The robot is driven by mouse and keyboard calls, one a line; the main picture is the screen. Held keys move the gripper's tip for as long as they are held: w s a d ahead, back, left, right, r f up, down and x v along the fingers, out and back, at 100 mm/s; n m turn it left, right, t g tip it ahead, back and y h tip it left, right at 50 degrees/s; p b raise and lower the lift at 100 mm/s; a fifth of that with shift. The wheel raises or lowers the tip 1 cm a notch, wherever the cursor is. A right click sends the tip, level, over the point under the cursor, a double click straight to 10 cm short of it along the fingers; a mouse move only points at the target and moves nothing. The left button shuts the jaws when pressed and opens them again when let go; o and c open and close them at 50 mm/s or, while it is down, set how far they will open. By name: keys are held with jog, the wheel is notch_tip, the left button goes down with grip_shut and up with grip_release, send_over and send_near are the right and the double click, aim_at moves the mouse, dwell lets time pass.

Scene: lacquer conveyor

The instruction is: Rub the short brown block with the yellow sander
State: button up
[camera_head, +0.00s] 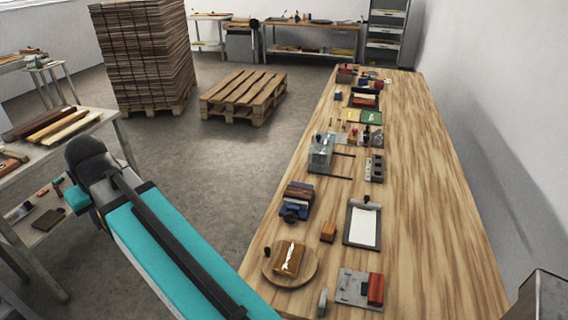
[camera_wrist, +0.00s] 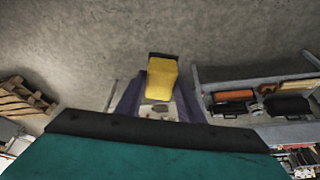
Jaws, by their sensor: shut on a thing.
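The yellow sander (camera_wrist: 161,80) is in the middle of the wrist view, between the two dark fingers of my gripper (camera_wrist: 160,92). My gripper is shut on it and holds it up, with grey floor behind. In the head view my teal arm reaches to the left work table, and the gripper and sander cannot be made out there. I cannot tell for sure which piece is the short brown block. A small orange-brown block (camera_head: 328,231) stands on the long wooden table, and brown pieces (camera_head: 13,157) lie at the left table's edge.
The long wooden table (camera_head: 425,180) carries a round board (camera_head: 275,281), a clipboard (camera_head: 362,225) and several tools; its right side is bare. The left table (camera_head: 75,128) holds long boards. A pallet (camera_head: 243,95) and stacked boards (camera_head: 145,55) stand behind. The floor between is clear.

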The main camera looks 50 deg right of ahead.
jog(key=s+d+f+n+y+p, duration=0.1)
jog(key=s+d+p, duration=0.1)
jog(key=d, duration=1.2)
jog(key=s+d+f+n+p, duration=0.1)
jog(key=d+p, duration=0.2)
jog(key=d, duration=1.1)
jog(key=s+d+f+n+p, duration=0.1)
jog(key=s+d+p, duration=0.1)
jog(key=s+d, duration=0.6)
jog(key=s+d+f+n+y+p, duration=0.1)
jog(key=s+d+n+p, duration=0.1)
jog(key=s+d, duration=0.7)
jog(key=d, duration=0.7)
jog(key=shift+d+f, duration=0.4)
